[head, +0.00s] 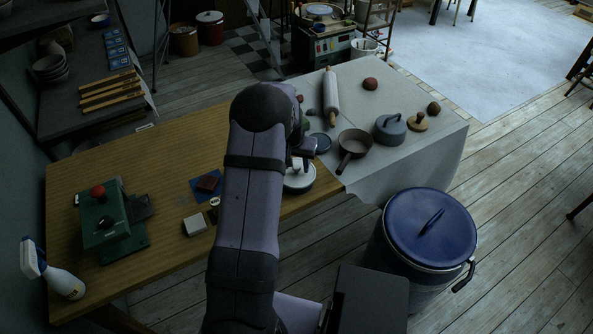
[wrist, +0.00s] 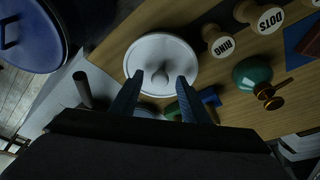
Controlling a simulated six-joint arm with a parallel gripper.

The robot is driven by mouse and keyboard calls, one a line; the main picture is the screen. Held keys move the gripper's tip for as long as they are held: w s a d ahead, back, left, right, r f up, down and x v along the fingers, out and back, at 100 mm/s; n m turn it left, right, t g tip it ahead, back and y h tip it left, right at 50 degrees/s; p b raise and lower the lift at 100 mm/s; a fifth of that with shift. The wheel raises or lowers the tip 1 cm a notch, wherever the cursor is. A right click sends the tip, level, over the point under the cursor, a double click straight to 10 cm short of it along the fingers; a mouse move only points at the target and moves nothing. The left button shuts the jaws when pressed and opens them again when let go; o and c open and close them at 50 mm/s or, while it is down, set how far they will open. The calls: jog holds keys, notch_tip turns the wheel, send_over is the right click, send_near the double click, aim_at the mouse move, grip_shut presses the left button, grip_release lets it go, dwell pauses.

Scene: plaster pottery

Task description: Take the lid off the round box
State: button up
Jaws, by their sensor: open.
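The round box shows from above in the wrist view as a white disc-shaped lid (wrist: 158,50) with a small pale knob (wrist: 160,82) near its lower edge in the picture. The lid covers the box's body there. In the head view the white round box (head: 299,180) stands on the wooden table near its front edge, partly hidden by my arm. My gripper (wrist: 160,76) is open above the lid. Its two fingertips appear on either side of the knob, with gaps; I cannot tell how far above it they are.
Stamps marked RING (wrist: 222,45) and DOTS (wrist: 268,20) lie close to the lid, with a green round tool (wrist: 252,73) nearby. A pan (head: 355,143) and a rolling pin (head: 330,92) lie on the cloth. A blue lidded bin (head: 430,230) stands by the table.

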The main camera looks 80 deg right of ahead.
aim_at(296, 167)
jog(key=shift+c, duration=0.7)
grip_shut()
jog(key=shift+r, duration=0.15)
notch_tip(296, 167, up, 10)
jog(key=b, duration=0.2)
